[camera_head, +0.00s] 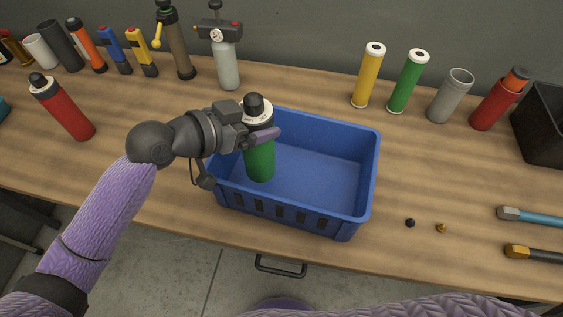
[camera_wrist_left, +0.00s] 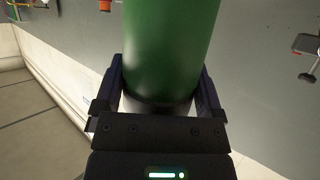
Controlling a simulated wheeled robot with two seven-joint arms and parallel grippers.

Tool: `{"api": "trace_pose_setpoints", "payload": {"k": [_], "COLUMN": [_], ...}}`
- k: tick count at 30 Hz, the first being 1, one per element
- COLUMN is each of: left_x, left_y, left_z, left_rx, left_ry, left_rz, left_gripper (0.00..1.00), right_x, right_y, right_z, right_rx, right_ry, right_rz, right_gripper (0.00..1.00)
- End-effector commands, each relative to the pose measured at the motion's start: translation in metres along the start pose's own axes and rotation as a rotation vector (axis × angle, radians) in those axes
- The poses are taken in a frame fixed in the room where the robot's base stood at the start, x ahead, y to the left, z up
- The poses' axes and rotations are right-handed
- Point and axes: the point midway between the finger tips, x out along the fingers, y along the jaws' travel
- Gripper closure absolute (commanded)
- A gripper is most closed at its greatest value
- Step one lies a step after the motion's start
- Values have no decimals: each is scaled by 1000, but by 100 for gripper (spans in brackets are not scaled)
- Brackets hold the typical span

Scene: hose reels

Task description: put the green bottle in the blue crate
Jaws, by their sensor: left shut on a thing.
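The green bottle (camera_head: 260,160) has a black cap and a white neck band, and it is upright. My left gripper (camera_head: 262,136) is shut on its upper part. In the left wrist view the green bottle (camera_wrist_left: 168,45) sits between the two fingers of the left gripper (camera_wrist_left: 160,95). The blue crate (camera_head: 372,165) stands on the workbench. The bottle is over or inside the left part of the crate; whether its base touches the crate floor I cannot tell. The rest of the crate looks empty. My right gripper does not show.
A red bottle (camera_head: 64,108) stands left of the crate. Yellow (camera_head: 369,76) and green (camera_head: 408,82) tubes, a grey cup (camera_head: 450,97) and another red bottle (camera_head: 497,103) stand behind right. Two tools (camera_head: 535,216) lie at the right edge.

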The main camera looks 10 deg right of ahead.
Motion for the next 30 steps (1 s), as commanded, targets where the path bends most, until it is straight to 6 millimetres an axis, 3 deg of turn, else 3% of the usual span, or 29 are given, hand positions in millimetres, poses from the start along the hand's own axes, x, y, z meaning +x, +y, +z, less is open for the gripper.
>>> {"api": "trace_pose_setpoints", "payload": {"k": [1, 9, 19, 20, 21, 30], "left_x": [5, 24, 25, 25, 25, 21], "left_y": [0, 0, 0, 0, 0, 0], "left_z": [14, 58, 60, 61, 60, 57], "left_rx": [-4, -3, 1, 1, 1, 1], "left_ry": [-1, 1, 2, 0, 0, 0], "left_rz": [0, -2, -3, -3, -3, -3], "left_gripper": [100, 100, 100, 9, 1, 0], "right_x": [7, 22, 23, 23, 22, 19], "right_y": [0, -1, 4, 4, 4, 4], "right_z": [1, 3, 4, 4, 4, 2], "right_rx": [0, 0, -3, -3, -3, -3], "right_ry": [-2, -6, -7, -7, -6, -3], "right_rz": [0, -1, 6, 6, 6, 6], "right_gripper": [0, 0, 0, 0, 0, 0]}}
